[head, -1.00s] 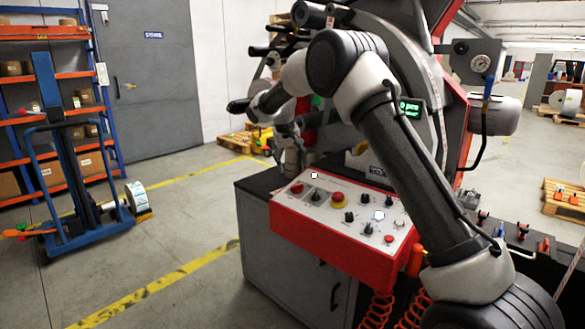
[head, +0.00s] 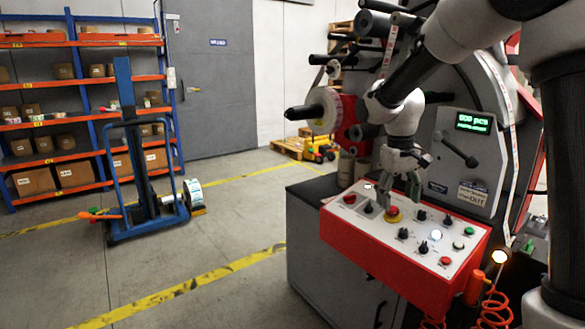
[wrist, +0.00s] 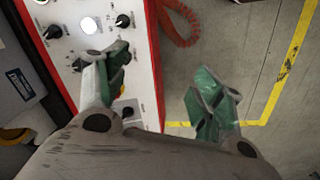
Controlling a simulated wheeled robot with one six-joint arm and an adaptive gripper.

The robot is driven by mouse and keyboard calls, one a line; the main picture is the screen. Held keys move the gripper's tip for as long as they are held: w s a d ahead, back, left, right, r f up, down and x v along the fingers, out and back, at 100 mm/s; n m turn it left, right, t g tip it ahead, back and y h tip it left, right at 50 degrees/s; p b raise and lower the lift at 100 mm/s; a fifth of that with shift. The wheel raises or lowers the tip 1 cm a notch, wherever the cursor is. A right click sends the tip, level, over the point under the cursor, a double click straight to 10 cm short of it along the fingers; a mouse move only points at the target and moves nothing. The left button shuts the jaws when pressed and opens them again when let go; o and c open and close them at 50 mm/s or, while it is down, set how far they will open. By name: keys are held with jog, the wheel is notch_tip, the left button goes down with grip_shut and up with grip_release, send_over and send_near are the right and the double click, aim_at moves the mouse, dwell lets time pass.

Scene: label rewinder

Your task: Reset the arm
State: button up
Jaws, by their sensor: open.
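My gripper (head: 398,186) hangs at the end of my arm above the left part of the red-sided control panel (head: 385,255), close to the red mushroom button on its yellow base (head: 393,215). In the wrist view my gripper (wrist: 160,95) has its two green-grey fingers spread wide with nothing between them. One finger overlaps the panel (wrist: 105,25) and hides part of its controls; the other shows over the floor. I cannot tell whether a fingertip touches the panel. The green display (head: 473,122) reads what looks like 800 pcs.
The rewinder machine with its reels (head: 328,110) stands behind the panel. Orange coiled hoses (head: 492,308) hang at the panel's front right. Floor between truck and cabinet is open.

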jog(key=s+d+r+m+t, duration=0.1)
jog(key=s+d+r, duration=0.3)
jog(key=s, duration=0.9)
jog(key=s+d+r+m+t+y, duration=0.1)
jog(key=s+d+r+t, duration=0.2)
jog(key=s, duration=1.1)
jog(key=shift+d+r+m, duration=0.4)
jog(key=shift+d+r, duration=0.1)
jog(key=shift+d, duration=0.35)
